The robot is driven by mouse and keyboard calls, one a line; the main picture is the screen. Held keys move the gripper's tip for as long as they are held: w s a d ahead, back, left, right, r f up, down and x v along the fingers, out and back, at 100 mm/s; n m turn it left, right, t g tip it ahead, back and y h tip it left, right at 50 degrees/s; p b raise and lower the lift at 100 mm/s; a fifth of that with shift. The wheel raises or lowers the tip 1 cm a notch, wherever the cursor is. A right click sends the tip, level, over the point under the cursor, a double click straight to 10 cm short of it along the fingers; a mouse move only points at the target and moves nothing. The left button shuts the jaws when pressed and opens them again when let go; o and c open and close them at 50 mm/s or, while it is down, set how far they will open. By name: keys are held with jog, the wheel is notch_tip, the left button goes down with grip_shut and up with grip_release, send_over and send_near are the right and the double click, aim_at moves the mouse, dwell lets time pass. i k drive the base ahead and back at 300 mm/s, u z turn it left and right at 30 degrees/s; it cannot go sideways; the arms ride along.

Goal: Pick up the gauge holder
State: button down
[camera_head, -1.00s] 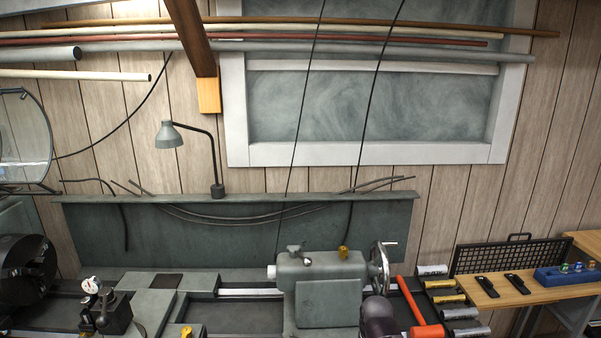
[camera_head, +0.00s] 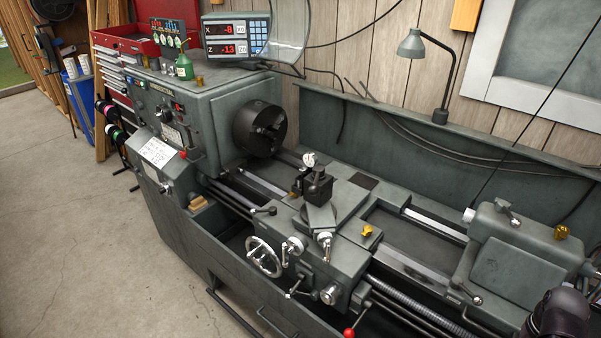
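A small round dial gauge (camera_head: 309,159) with a white face stands at the top of the black tool post block (camera_head: 318,187) on the lathe carriage, near the middle of the head view. Its dark holder (camera_head: 301,175) appears to be the small piece below the dial, at the block's left side. The holder is small and dark, so where it ends and the block begins is hard to tell. A dark rounded part of my arm shows at the bottom right corner, well apart from the gauge. My gripper's fingers are not in view.
The grey lathe (camera_head: 200,110) fills the middle, with its chuck (camera_head: 260,130) left of the gauge and its tailstock (camera_head: 515,250) at the right. A handwheel (camera_head: 264,257) and levers project at the front. Open concrete floor (camera_head: 70,230) lies at the left.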

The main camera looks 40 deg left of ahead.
aim_at(310, 159)
jog(key=u, duration=1.5)
jog(key=k, duration=0.95)
jog(key=i, duration=0.85)
